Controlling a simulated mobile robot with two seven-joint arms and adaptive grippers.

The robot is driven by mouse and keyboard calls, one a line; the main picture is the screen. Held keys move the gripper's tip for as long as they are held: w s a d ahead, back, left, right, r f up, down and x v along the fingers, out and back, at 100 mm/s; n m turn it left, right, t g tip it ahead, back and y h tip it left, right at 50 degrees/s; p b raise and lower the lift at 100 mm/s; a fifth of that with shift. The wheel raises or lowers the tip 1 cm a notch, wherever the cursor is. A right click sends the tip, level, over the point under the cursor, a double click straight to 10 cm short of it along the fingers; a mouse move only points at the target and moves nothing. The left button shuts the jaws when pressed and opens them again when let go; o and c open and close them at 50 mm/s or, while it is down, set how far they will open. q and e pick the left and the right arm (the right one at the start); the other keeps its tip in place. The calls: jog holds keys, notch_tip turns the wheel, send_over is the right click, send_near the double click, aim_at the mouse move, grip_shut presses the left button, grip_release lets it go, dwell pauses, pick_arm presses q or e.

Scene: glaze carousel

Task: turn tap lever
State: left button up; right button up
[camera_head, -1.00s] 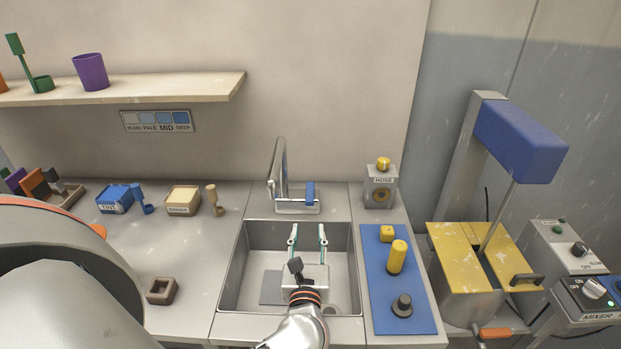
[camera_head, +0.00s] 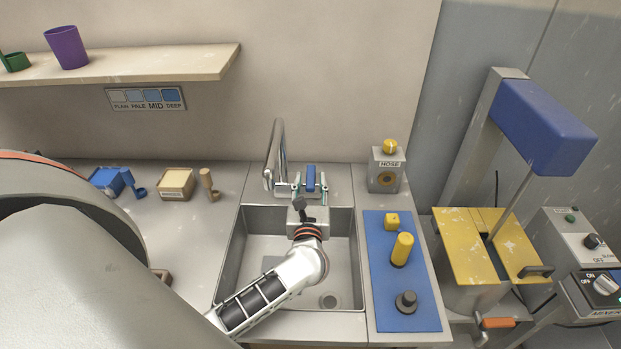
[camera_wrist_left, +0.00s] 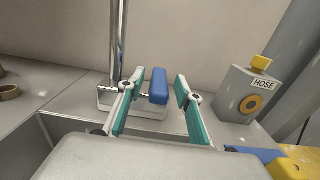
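The tap's blue lever (camera_head: 311,178) stands on the tap base behind the sink, to the right of the chrome spout (camera_head: 274,154). My left gripper (camera_head: 310,184) reaches over the sink's back edge with its fingers apart. In the left wrist view the open fingers (camera_wrist_left: 166,93) stand on either side of the blue lever (camera_wrist_left: 159,86), with a gap to the right finger. The left finger is close to the spout (camera_wrist_left: 118,45); I cannot tell if it touches. My right gripper is not in view.
The sink (camera_head: 345,270) lies under my left arm. The hose box (camera_head: 386,170) stands to the right of the tap. A blue mat (camera_head: 378,310) with yellow and dark pieces lies right of the sink. A tan box (camera_head: 176,184) stands left on the counter.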

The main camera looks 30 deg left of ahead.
pick_arm(q)
jog(key=shift+w+a, duration=0.25)
jog(key=shift+w, duration=0.2)
jog(key=shift+c, duration=0.4)
grip_shut()
